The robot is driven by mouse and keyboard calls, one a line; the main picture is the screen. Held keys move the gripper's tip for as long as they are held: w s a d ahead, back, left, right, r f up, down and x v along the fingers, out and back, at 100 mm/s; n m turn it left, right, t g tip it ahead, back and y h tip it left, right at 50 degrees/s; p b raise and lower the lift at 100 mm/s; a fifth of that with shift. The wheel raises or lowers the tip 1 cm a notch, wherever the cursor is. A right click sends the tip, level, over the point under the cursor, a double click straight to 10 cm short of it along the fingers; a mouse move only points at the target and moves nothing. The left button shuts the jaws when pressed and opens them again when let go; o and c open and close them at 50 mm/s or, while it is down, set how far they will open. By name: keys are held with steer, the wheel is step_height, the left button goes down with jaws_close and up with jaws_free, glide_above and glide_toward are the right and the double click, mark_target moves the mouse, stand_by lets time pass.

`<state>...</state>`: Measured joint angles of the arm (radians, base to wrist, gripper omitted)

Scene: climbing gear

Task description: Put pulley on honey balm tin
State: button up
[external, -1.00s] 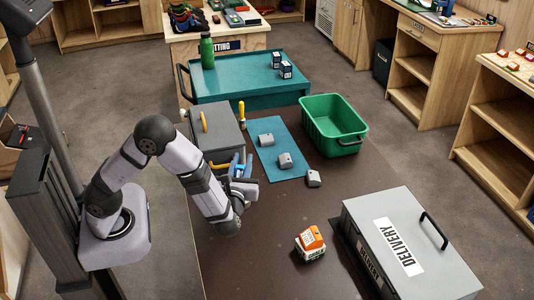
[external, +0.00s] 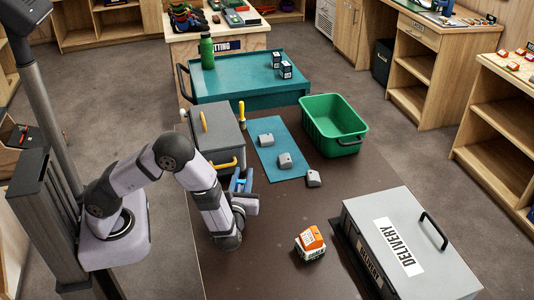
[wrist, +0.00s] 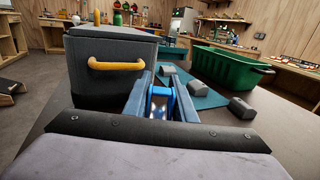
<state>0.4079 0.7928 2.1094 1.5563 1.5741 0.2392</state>
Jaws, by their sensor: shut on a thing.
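My gripper (external: 242,182) is shut on a blue piece, which looks like the pulley (wrist: 161,94). In the wrist view the piece sits between the two fingers, with a shiny metal part in its middle. The gripper is in front of a grey cabinet (external: 214,132) with yellow handles, apart from its front. I cannot pick out the honey balm tin for sure. Small dark-and-white tins (external: 286,70) stand on the teal table (external: 230,90) at the back. An orange-and-white pack (external: 310,242) stands on the brown bench to the right of my gripper.
A teal mat (external: 268,160) with grey blocks (external: 286,161) lies right of the cabinet. A green bin (external: 333,126) stands beyond it. A grey delivery box (external: 405,240) fills the bench's right side. The brown surface around the orange-and-white pack is clear.

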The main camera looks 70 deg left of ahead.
steer(key=shift+f, duration=0.1)
steer(key=o, duration=0.8)
steer(key=b+v, duration=0.2)
steer(key=v, duration=1)
steer(key=shift+r, duration=0.2)
